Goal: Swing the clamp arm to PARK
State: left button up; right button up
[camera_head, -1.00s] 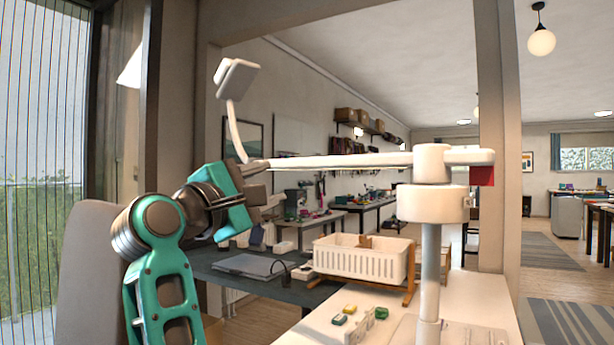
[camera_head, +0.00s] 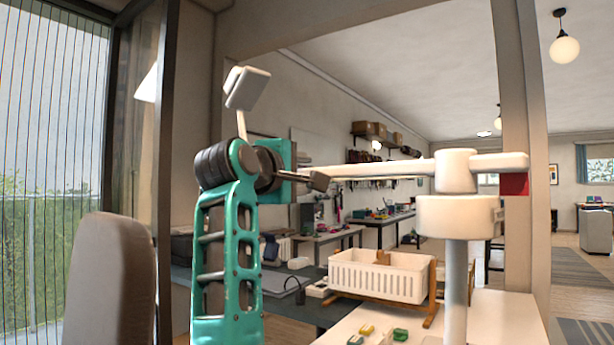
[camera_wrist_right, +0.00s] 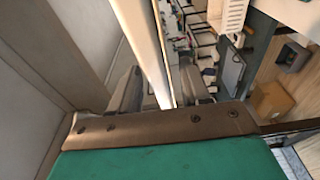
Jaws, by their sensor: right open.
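The clamp arm (camera_head: 385,169) is a long white bar, roughly level, running left from a white hub on a grey post (camera_head: 457,275). A white pad (camera_head: 247,88) stands up on a stem at its left end. A red block (camera_head: 514,184) shows under its short right end. My right gripper (camera_head: 312,174), on a teal arm, is at the bar's left part and hides some of it. In the right wrist view the bar (camera_wrist_right: 143,35) runs between the spread fingers of the open gripper (camera_wrist_right: 158,90); contact cannot be told. My left gripper is not in view.
A white basket (camera_head: 375,277) on a wooden stand and small green and yellow pieces (camera_head: 400,334) are on the pale table beside the post. A dark bench (camera_head: 285,312) lies behind my arm. A grey chair back (camera_head: 112,265) is at left.

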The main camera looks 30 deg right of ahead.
jog(key=shift+x, duration=1.5)
jog(key=shift+c, duration=0.2)
grip_shut()
